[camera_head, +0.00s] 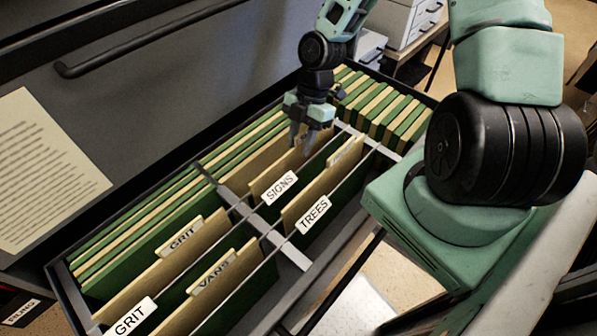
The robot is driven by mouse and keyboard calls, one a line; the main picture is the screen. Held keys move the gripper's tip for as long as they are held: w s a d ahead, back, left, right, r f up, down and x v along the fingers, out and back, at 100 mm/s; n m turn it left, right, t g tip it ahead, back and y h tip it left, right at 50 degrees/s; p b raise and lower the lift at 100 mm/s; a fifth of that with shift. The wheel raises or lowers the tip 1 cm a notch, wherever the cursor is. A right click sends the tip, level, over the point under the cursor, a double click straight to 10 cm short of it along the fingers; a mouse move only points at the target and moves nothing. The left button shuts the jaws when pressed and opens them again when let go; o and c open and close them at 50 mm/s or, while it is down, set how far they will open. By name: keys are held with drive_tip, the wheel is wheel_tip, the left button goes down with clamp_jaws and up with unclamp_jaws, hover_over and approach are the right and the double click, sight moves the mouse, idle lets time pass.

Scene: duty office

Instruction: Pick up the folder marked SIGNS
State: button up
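The SIGNS folder (263,187) is tan and stands upright in the open file drawer, in the middle section beyond a grey divider. Its white label, marked SIGNS, is at the near end of its top edge. My gripper (304,142) points down over the far part of this folder. Its fingers look apart, with nothing visibly held. I cannot tell whether the fingertips touch the folder, as the gripper hides that part of its top edge.
The TREES folder (300,215) stands just right of SIGNS. Folders marked GRIT (180,238) and VANS (214,274) fill the nearer section. Green and tan folders pack the far end (385,105). Grey divider bars (285,250) cross the drawer (60,285).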

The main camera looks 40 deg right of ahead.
clamp_jaws()
drive_tip(key=shift+r, duration=0.15)
